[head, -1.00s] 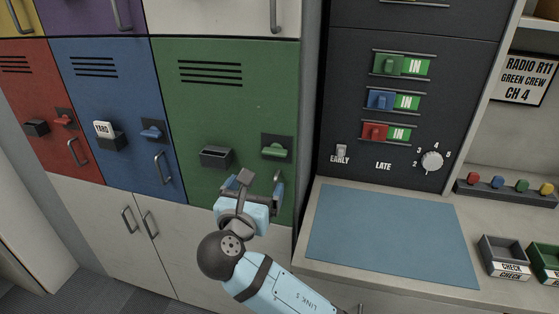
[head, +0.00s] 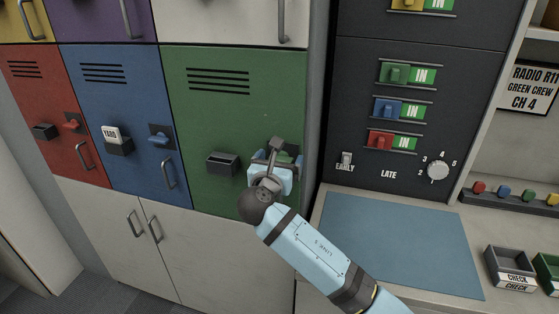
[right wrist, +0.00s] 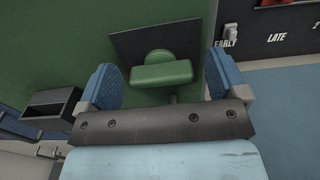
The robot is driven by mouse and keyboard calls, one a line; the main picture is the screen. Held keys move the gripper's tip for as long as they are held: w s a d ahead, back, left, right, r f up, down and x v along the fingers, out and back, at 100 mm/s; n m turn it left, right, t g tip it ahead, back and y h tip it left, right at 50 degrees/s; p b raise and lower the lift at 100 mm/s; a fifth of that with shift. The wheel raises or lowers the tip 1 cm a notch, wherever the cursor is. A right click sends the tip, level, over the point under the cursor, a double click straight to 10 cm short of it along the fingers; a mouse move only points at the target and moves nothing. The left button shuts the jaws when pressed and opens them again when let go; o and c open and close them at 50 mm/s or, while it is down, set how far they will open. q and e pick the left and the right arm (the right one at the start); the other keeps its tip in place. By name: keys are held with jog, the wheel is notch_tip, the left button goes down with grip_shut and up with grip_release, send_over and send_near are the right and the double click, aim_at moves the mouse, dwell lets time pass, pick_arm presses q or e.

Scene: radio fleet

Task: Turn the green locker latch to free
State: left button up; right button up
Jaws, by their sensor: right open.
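The green locker (head: 220,120) is closed in the head view. Its green latch (right wrist: 162,72) shows in the right wrist view, with a round hub and a bar lying level on a dark plate (right wrist: 125,44). My right gripper (right wrist: 160,85) is open, with one blue finger pad on each side of the latch; I cannot see any contact. In the head view my right gripper (head: 272,165) covers most of the latch. My left gripper is not in view.
A dark empty holder (head: 222,164) sticks out of the green door left of the latch, and also shows in the right wrist view (right wrist: 50,105). The dark switch panel (head: 400,130) and a counter with a blue mat (head: 400,240) lie to the right.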

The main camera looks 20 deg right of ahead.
jog(key=c, duration=0.9)
jog(key=shift+c, duration=0.2)
